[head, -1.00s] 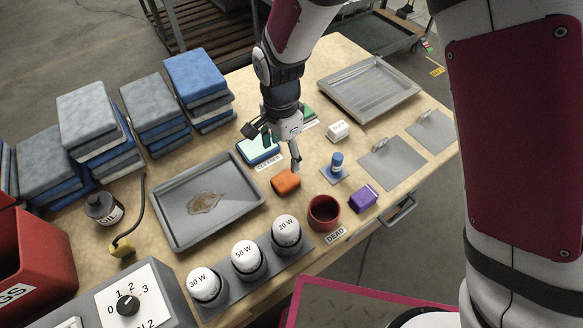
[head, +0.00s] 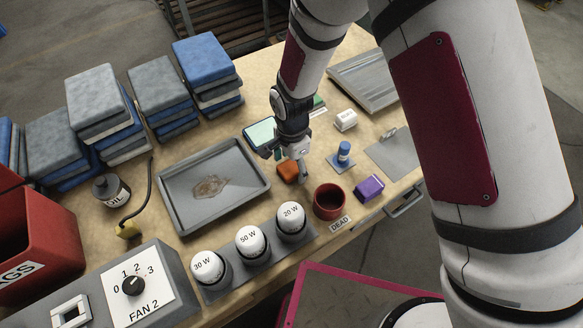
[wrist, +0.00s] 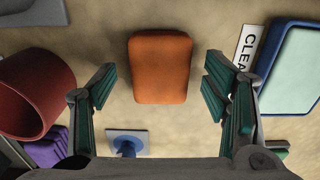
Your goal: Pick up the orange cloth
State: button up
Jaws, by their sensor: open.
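The orange cloth (head: 287,171) is a small, rounded, folded block lying flat on the wooden table, between the grey tray and the red cup. In the wrist view the orange cloth (wrist: 160,67) lies ahead of and between the open fingers, with a gap on each side. My gripper (head: 300,172) is above the table at the cloth and partly hides it in the head view. In the wrist view my gripper (wrist: 160,95) is open and empty, with green pads on both fingers.
A red cup (head: 329,201) and a purple block (head: 369,187) stand to the right. A blue cylinder (head: 344,150) stands on a small plate. A grey tray (head: 178,222) with a brown stain lies left. White-topped bulbs (head: 250,242) stand in front. A blue-rimmed pale pad (wrist: 293,70) lies beside the cloth.

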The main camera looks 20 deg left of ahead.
aim_at(292, 166)
jog(key=shift+c, duration=0.3)
jog(key=c, duration=1.1)
notch_tip(292, 166, up, 10)
jog(key=shift+r, duration=0.1)
